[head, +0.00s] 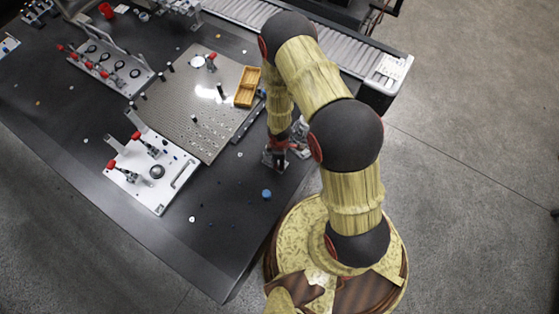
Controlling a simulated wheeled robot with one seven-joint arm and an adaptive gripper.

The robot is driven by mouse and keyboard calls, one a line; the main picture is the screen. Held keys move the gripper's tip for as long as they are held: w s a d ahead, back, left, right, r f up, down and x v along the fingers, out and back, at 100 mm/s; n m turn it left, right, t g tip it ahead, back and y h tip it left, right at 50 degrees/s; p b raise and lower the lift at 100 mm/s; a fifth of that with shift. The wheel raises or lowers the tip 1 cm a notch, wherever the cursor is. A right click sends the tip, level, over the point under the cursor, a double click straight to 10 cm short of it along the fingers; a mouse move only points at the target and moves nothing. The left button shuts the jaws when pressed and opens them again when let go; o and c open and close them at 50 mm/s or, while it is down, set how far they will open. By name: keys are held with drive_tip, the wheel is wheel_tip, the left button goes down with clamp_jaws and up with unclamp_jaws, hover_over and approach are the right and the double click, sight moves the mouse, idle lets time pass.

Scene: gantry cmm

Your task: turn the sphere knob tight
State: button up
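My gripper (277,157) is small in the head view, low over the dark table near its right edge, below the end of my arm. Its fingers blend with grey metal parts there, so I cannot tell whether they are open or shut, or touching anything. I cannot identify the sphere knob with certainty; it may be hidden at my gripper. A dark round piece (157,171) sits on a white fixture plate (148,196) to the left, well apart from my gripper. A small blue round piece (267,194) lies on the table, below my gripper in the picture.
A perforated metal plate (185,105) with pins and a wooden tray (247,87) lie left of my arm. Red-handled clamps (123,171) stand on the white plate. A roller conveyor (335,48) runs behind. The table's front area is mostly clear.

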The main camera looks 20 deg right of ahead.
idle(0.3)
drive_tip(key=shift+r, duration=3.7)
